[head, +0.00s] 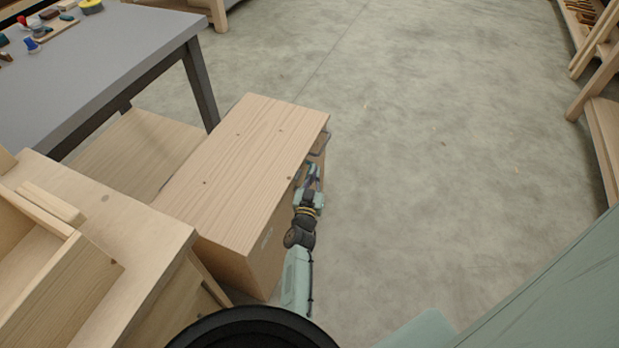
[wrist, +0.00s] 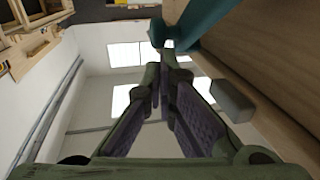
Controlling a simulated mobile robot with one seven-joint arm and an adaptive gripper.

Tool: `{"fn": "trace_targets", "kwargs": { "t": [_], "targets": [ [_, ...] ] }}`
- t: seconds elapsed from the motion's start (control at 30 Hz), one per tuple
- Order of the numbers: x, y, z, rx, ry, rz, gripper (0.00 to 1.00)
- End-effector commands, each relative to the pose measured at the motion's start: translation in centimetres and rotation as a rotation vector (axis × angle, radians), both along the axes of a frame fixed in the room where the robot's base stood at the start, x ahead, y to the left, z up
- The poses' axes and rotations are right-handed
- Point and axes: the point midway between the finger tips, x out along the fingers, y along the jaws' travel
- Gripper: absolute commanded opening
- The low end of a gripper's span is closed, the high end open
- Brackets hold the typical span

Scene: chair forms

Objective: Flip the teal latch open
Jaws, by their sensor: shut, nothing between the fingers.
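The teal latch (wrist: 204,24) shows at the top of the wrist view, as a bar with a rounded end, beside the wooden face of the box. My gripper (wrist: 165,68) is shut and empty, with its fingertips just below the latch's rounded end in the picture. Whether they touch it I cannot tell. In the head view my gripper (head: 313,172) is at the right side of the wooden box (head: 250,165). The latch cannot be told apart from my gripper there.
A grey block (wrist: 232,101) sticks out from the wooden face, right of my fingers. A dark bar handle (head: 321,143) is on the box's side, beyond my gripper. A grey table (head: 100,65) and wooden furniture (head: 95,240) stand left. The concrete floor (head: 430,170) to the right is clear.

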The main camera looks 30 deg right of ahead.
Motion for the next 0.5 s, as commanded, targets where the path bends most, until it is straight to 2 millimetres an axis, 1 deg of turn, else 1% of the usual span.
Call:
{"fn": "trace_targets", "kwargs": {
  "t": [0.2, 0.5],
  "targets": [
    [0.8, -1.9, -0.6, -0.001, -0.002, -0.001, 0.00],
    [1.7, -3.4, -1.4, -0.001, 0.001, -0.001, 0.00]
  ]
}}
